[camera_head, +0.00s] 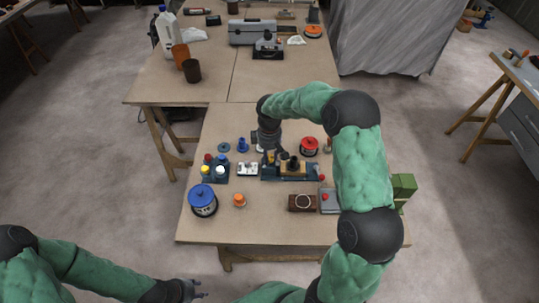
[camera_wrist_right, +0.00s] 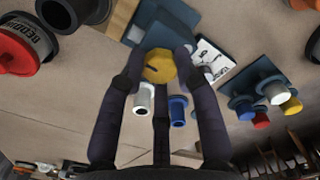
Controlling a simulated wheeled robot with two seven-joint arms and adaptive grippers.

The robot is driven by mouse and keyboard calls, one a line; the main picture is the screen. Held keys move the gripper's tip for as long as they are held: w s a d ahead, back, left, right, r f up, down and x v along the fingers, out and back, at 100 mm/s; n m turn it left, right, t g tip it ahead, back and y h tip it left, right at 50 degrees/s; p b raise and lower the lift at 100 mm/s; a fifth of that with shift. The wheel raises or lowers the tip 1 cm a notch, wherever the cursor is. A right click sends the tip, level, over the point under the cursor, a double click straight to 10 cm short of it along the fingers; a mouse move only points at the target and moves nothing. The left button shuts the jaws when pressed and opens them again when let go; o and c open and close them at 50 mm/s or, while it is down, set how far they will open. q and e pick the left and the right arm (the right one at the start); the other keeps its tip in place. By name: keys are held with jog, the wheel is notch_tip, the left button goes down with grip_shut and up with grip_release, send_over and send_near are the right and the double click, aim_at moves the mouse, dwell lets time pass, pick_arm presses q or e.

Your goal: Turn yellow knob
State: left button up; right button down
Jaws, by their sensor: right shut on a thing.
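The yellow knob (camera_wrist_right: 160,66) shows in the right wrist view as a round cap with a dark slot. My right gripper (camera_wrist_right: 160,75) has its dark fingers around it and is shut on it. In the head view my right gripper (camera_head: 269,150) reaches down to the left end of a dark blue fixture (camera_head: 268,174) with a tan block on it; the knob is mostly hidden there. My left gripper (camera_head: 192,289) is empty with its fingers apart, low in the head view, in front of the table's near edge.
A rack of coloured pegs (camera_head: 208,178), a blue round tin (camera_head: 203,202), a small orange piece (camera_head: 239,200) and a white plate (camera_head: 247,168) stand left of the fixture. A red tin (camera_head: 309,146) and brown box (camera_head: 301,202) are to the right.

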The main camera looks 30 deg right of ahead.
jog(key=m, duration=0.3)
jog(key=shift+p, duration=0.3)
jog(key=m, duration=0.7)
jog(key=shift+m, duration=0.4)
jog(key=m, duration=0.3)
jog(key=shift+m, duration=0.3)
jog(key=m, duration=0.3)
jog(key=shift+m, duration=0.3)
jog(key=m, duration=0.3)
jog(key=shift+m, duration=0.3)
jog(key=m+b, duration=0.1)
jog(key=m, duration=0.3)
jog(key=shift+m, duration=1.9)
